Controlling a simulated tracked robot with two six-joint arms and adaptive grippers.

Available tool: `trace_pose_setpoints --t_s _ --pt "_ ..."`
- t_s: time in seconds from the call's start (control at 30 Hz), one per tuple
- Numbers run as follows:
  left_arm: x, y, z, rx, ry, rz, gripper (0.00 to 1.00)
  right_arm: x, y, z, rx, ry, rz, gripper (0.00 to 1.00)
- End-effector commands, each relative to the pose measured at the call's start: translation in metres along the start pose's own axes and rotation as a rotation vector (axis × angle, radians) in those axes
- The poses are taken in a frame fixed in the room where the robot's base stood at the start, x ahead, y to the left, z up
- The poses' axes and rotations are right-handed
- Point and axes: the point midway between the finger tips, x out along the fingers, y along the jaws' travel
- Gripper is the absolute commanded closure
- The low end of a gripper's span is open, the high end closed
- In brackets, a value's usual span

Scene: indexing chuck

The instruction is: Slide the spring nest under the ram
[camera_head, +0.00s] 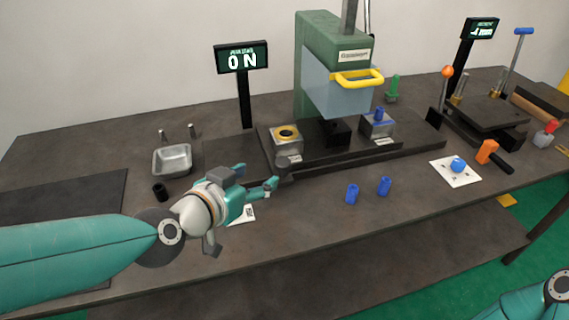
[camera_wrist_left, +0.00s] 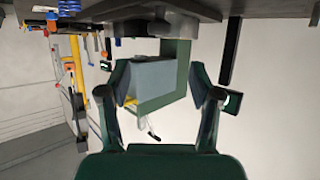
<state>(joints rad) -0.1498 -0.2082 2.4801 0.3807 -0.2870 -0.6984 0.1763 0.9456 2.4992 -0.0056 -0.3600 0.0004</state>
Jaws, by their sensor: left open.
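A slide base (camera_head: 415,140) under the green press (camera_head: 312,60) carries two metal nests. The left nest (camera_head: 287,147) has a yellow ring on top; the right nest (camera_head: 378,130) holds a blue part. I cannot read their labels to tell which is the spring nest. A black block (camera_head: 336,131) sits between them, below the ram housing (camera_head: 338,85). My left gripper (camera_head: 262,179) is open and empty, in front of the left nest, near a dark knob (camera_head: 284,166). In the left wrist view the open fingers (camera_wrist_left: 160,75) frame the upside-down press. My right gripper is out of view.
A display (camera_head: 241,57) reading "ON" stands behind the base. A metal tray (camera_head: 172,160) and black cylinder (camera_head: 160,192) are at left. An orange-handled tool (camera_head: 487,151) lies at right. The front middle is fairly clear.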

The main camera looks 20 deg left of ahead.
Motion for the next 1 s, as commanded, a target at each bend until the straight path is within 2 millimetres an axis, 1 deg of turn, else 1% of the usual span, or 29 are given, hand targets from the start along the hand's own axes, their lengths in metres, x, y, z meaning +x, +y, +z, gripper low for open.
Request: trace_pose_setpoints --t_s 0.03,0.2,0.4,0.5,0.6,0.7,1.0 --pt "0.015 0.001 0.006 0.001 -0.005 0.003 0.36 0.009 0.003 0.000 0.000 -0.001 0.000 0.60" --pt "0.052 0.002 0.005 0.001 -0.004 0.004 0.36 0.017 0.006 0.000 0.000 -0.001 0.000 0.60" --pt "0.092 0.002 0.003 0.000 -0.003 0.004 0.36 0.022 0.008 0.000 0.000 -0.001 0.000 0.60" --pt "0.106 0.002 0.002 0.002 -0.002 0.004 0.36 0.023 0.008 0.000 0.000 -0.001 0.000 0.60" --pt "0.116 0.003 0.001 0.000 -0.001 0.004 0.36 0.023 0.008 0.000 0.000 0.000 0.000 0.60" --pt "0.122 0.003 0.001 0.000 -0.002 0.005 0.36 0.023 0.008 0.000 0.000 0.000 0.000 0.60" --pt "0.124 0.003 0.001 0.001 0.000 0.005 0.36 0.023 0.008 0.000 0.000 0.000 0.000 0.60"
